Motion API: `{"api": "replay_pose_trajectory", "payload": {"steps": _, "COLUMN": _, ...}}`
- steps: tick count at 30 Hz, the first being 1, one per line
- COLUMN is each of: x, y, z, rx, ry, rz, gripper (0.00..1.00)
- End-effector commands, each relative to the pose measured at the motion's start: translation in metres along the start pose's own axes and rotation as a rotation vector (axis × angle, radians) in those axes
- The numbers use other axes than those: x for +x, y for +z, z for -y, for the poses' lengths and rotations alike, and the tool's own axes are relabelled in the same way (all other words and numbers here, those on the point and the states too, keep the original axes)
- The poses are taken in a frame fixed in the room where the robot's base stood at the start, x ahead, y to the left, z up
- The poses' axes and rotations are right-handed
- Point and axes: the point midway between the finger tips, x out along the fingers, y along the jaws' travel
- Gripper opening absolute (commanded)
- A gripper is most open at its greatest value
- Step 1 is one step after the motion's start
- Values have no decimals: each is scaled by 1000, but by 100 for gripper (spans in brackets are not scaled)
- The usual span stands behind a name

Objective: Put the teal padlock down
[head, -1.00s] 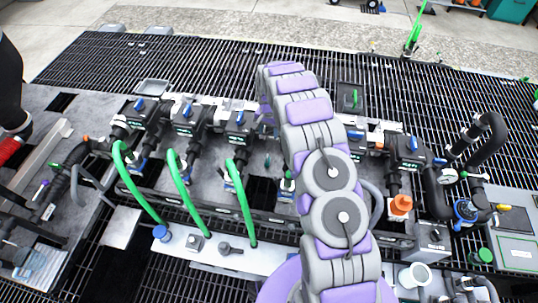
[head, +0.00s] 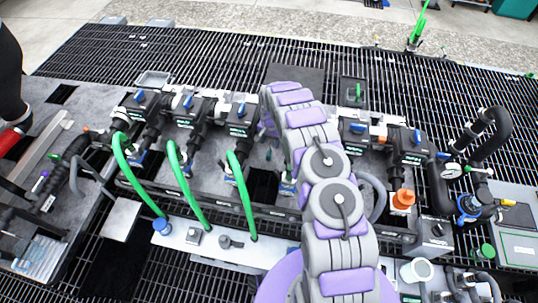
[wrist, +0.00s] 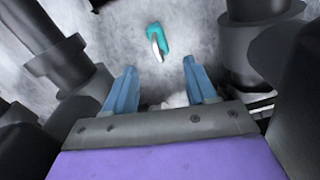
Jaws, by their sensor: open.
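The teal padlock (wrist: 154,33) lies on the grey surface in the wrist view, its pale metal shackle pointing down in the picture. My gripper (wrist: 160,82) has its two blue fingers spread wide and nothing between them. The padlock is beyond the fingertips, apart from them. In the head view a small teal spot, probably the padlock (head: 268,154), shows on the grey plate just left of my arm. My gripper's fingers are hidden behind my arm in the head view.
Dark pipe fittings (wrist: 257,40) stand close on both sides of my gripper in the wrist view. In the head view, black valves with blue handles (head: 188,101) line the manifold.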

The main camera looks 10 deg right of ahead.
Motion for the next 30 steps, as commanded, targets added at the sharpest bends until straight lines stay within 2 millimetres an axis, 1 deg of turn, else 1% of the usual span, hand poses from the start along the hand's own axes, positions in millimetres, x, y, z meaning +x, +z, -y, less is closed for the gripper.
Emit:
{"api": "replay_pose_trajectory", "payload": {"steps": 6, "x": 34, "y": 2, "z": -1, "rx": 0, "ry": 2, "rz": 5, "gripper": 56}}
{"api": "replay_pose_trajectory", "payload": {"steps": 9, "x": 46, "y": 2, "z": -1, "rx": -1, "ry": 1, "rz": 4, "gripper": 56}}
{"api": "replay_pose_trajectory", "payload": {"steps": 12, "x": 52, "y": 1, "z": -1, "rx": -1, "ry": 1, "rz": 3, "gripper": 56}}
{"api": "replay_pose_trajectory", "payload": {"steps": 18, "x": 51, "y": 1, "z": 0, "rx": 0, "ry": 1, "rz": 2, "gripper": 56}}
{"api": "replay_pose_trajectory", "payload": {"steps": 20, "x": 51, "y": 1, "z": 0, "rx": 0, "ry": 1, "rz": 2, "gripper": 51}}
{"api": "replay_pose_trajectory", "payload": {"steps": 30, "x": 51, "y": 1, "z": 0, "rx": 0, "ry": 1, "rz": 2, "gripper": 19}}
